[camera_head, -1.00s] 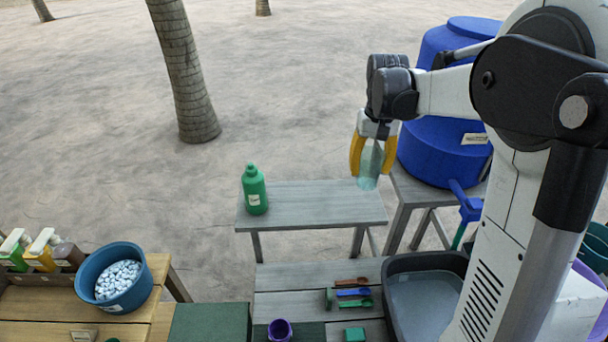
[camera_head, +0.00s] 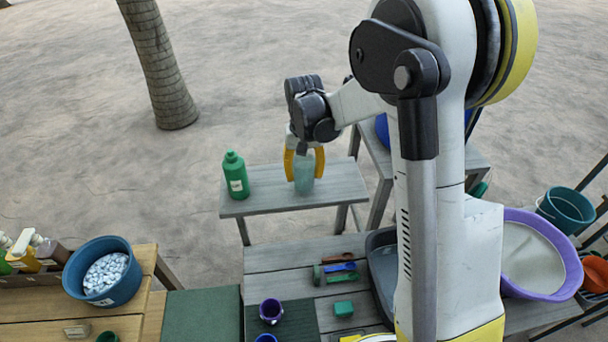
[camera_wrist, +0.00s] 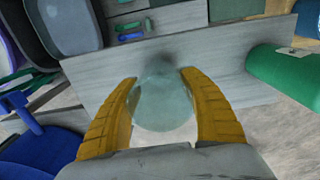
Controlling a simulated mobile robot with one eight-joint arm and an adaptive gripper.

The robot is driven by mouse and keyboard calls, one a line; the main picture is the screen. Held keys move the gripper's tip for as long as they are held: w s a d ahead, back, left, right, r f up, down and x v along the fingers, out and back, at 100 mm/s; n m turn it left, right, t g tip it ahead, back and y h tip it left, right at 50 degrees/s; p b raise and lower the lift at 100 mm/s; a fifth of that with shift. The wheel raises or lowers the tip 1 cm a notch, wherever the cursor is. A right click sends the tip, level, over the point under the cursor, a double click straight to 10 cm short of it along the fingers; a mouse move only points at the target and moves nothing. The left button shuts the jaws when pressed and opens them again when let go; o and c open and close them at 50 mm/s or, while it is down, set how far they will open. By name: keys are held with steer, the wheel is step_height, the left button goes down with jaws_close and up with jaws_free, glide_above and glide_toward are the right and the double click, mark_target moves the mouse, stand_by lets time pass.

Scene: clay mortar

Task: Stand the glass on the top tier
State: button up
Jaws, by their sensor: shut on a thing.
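The glass (camera_head: 304,172) is pale, translucent and bluish-green. My gripper (camera_head: 304,164), with yellow fingers, is shut on it from above, and the glass looks upright. In the head view it is in front of the grey raised shelf (camera_head: 340,184), right of the green bottle. In the wrist view the glass (camera_wrist: 165,100) is between the two fingers (camera_wrist: 163,105), with the grey boards of the shelf (camera_wrist: 110,75) behind it. I cannot tell whether its base touches the shelf.
A green bottle (camera_head: 235,175) stands at the shelf's left end. A blue bowl of pebbles (camera_head: 104,273) is at left. The shelf's right part is clear.

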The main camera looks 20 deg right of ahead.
steer(key=shift+w+f, duration=0.1)
steer(key=shift+f, duration=0.5)
steer(key=shift+f, duration=0.1)
steer(key=o, duration=1.3)
